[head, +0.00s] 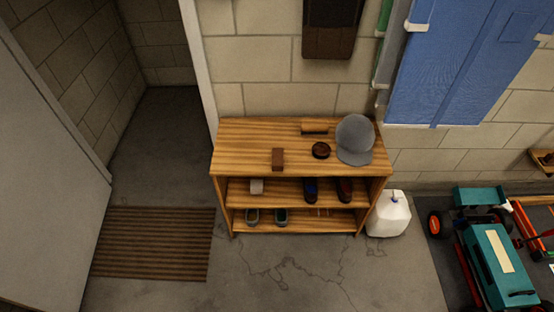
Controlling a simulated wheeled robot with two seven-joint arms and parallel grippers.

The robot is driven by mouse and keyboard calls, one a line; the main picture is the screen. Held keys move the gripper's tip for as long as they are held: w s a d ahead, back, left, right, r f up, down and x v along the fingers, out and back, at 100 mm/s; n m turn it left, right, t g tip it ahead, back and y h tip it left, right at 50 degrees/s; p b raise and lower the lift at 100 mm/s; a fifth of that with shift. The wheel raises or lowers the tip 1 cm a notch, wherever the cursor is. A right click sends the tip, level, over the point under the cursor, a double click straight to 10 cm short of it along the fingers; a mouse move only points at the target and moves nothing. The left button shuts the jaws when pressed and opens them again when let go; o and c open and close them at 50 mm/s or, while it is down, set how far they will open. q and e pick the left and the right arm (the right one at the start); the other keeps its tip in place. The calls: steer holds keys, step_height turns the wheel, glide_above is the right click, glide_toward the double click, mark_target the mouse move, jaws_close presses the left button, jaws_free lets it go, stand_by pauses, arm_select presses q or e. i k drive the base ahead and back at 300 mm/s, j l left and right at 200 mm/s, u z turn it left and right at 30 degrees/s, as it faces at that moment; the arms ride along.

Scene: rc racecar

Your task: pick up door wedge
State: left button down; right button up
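A small brown block (278,158) that looks like the door wedge lies on top of the wooden shelf unit (232,147), near its front edge and left of the middle. It is small in the picture, so its wedge shape is hard to make out. Neither of my grippers is in view, and nothing touches the block.
On the same top stand a dark round tin (321,150), a brush-like wooden thing (314,127) and a grey cap (354,138). Shoes fill lower shelves. A white jug (389,214) and teal racecar (497,262) are right. The concrete floor (290,268) in front is clear.

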mark_target(278, 162)
steer(key=i+j, duration=0.15)
steer(key=j, duration=0.2)
steer(key=i+j, duration=0.2)
steer(key=i+j+z, duration=0.1)
steer(key=j, duration=0.35)
steer(key=i, duration=0.05)
